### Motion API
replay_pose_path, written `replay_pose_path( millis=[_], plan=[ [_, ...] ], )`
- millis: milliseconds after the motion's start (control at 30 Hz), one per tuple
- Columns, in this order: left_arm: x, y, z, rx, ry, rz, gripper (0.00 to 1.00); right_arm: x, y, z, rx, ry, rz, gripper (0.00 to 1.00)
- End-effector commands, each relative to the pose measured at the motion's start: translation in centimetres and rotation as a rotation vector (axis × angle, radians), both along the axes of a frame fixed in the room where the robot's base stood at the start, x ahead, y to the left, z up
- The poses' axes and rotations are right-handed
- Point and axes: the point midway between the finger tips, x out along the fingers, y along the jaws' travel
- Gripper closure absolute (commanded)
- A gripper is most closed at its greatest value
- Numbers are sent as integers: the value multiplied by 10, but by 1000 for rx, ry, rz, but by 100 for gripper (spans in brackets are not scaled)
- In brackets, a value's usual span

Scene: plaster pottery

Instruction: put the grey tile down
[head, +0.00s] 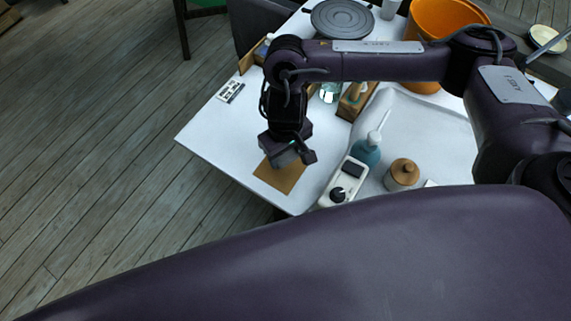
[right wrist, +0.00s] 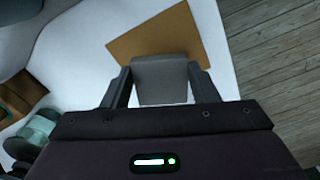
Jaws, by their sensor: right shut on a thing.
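The grey tile (right wrist: 161,80) is between the two fingers of my right gripper (right wrist: 160,88) in the right wrist view, and the gripper is shut on it. In the head view the grey tile (head: 285,158) shows as a small grey patch under my right gripper (head: 291,156). A flat tan square (head: 281,175) lies on the white table below the gripper; it also shows beyond the tile in the right wrist view (right wrist: 158,38). I cannot tell whether the tile touches the square. My left gripper is not in view.
The white table (head: 215,125) has its near left edge close to the tan square. A white device with a dark knob (head: 345,180), a teal bottle (head: 366,152) and a wooden-lidded jar (head: 402,174) stand to the right. An orange bucket (head: 440,20) and a grey round disc (head: 342,18) are farther back.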

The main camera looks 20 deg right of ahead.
Motion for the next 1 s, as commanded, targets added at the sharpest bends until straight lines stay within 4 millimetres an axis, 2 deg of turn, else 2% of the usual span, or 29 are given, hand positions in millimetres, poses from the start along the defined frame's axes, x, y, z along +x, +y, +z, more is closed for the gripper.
replay_pose_path(
  millis=[33, 233, 433, 867, 900, 1000],
  plan=[
    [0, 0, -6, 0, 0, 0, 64, 0, 0, -12, 0, 2, -3, 70],
    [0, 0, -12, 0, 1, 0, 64, 0, 0, -27, 0, 0, -2, 70],
    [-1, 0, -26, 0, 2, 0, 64, 0, 0, -56, 1, 1, -2, 70],
    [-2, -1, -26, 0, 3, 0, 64, 0, 0, -61, 0, 0, -1, 70],
    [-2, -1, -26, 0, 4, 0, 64, 0, 0, -62, 0, 0, 0, 45],
    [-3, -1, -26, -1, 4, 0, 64, 1, 0, -61, 0, -1, 0, 32]
  ],
)
